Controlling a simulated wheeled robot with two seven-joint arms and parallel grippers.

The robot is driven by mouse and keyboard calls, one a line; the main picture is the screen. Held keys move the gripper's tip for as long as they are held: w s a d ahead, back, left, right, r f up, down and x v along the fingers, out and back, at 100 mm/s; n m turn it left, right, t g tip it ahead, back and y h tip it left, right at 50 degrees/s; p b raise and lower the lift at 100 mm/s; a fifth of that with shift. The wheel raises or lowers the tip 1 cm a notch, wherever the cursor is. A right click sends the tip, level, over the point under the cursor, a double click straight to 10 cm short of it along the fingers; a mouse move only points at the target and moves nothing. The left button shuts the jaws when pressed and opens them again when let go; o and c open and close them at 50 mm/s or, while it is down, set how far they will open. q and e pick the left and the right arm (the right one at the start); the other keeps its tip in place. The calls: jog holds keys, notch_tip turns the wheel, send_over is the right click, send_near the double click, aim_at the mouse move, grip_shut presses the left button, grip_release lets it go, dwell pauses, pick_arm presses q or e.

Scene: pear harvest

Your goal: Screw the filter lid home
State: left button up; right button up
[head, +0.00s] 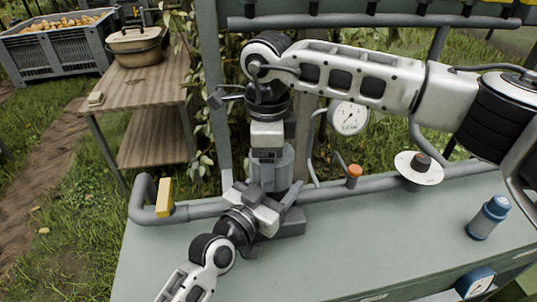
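The filter housing (271,178) is a grey upright cylinder on the pipe at the bench's back edge. My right gripper (267,153) points straight down onto its top; the fingers are dark and small here, and I cannot see whether they are open or shut. The lid is not clearly distinguishable, as the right gripper covers the housing's top. My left gripper (264,196) comes from the lower left, low at the front of the housing, with pale parts on either side of it. I cannot tell whether it touches or grips the housing.
A grey pipe (325,192) runs along the bench (350,245), with a yellow lever (164,196), orange knob (354,171), gauge (349,117) and white disc (405,165). A blue-capped bottle (482,224) stands right. The bench's middle is clear. A wooden side table (150,87) stands back left.

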pick_arm(q)
jog(key=shift+a, duration=0.2)
pick_arm(e)
jog(key=shift+f, duration=0.3)
